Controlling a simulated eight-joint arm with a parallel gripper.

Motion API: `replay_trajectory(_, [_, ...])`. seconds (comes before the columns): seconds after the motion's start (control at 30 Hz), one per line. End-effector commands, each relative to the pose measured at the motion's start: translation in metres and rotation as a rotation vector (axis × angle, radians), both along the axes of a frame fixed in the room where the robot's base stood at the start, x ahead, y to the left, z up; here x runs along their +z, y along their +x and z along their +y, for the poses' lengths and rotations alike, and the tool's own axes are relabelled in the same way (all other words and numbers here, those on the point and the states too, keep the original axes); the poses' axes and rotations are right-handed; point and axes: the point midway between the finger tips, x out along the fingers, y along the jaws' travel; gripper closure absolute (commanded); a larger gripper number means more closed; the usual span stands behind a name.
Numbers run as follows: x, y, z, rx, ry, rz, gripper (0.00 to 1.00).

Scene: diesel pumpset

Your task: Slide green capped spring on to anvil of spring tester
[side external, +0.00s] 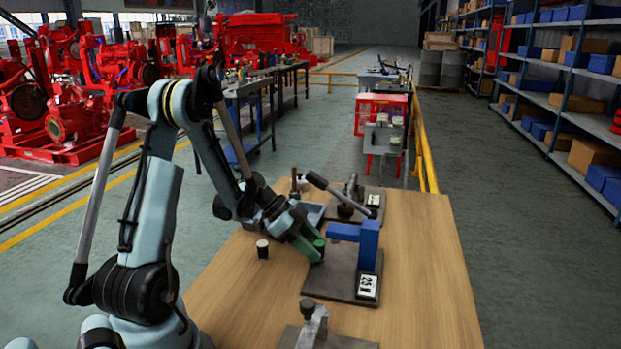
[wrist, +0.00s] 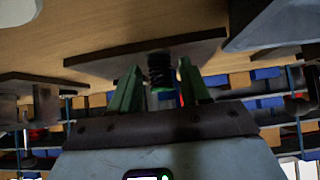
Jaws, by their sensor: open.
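The spring tester has a blue frame (side external: 369,246) on a dark base plate (side external: 340,283), with a display panel (side external: 367,286) at its front right. My gripper (side external: 316,250) is low at the left side of the tester, with green fingers. In the wrist view, which looks upside down, my gripper (wrist: 161,82) is open, with one finger on each side of a dark coil spring (wrist: 159,70). A bit of green shows at the spring's end away from the plate. The spring appears to stand on the plate (wrist: 105,58). The anvil cannot be made out.
A second device with a lever (side external: 350,205) stands behind the tester. Another fixture (side external: 314,325) is at the front. The table's right side is clear.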

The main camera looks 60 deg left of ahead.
Motion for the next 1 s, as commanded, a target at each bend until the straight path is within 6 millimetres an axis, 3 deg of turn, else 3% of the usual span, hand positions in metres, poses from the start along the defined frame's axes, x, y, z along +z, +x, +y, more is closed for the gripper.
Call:
replay_trajectory(0.17, [0.0000, 0.0000, 0.0000, 0.000, 0.000, 0.000, 0.55])
replay_trajectory(0.37, [0.0001, 0.0001, 0.0001, 0.000, 0.000, 0.000, 0.85])
replay_trajectory(0.47, [0.0002, 0.0000, 0.0001, 0.000, 0.000, 0.000, 0.90])
replay_trajectory(1.0, [0.0042, 0.0003, -0.0002, 0.000, 0.000, 0.000, 0.90])
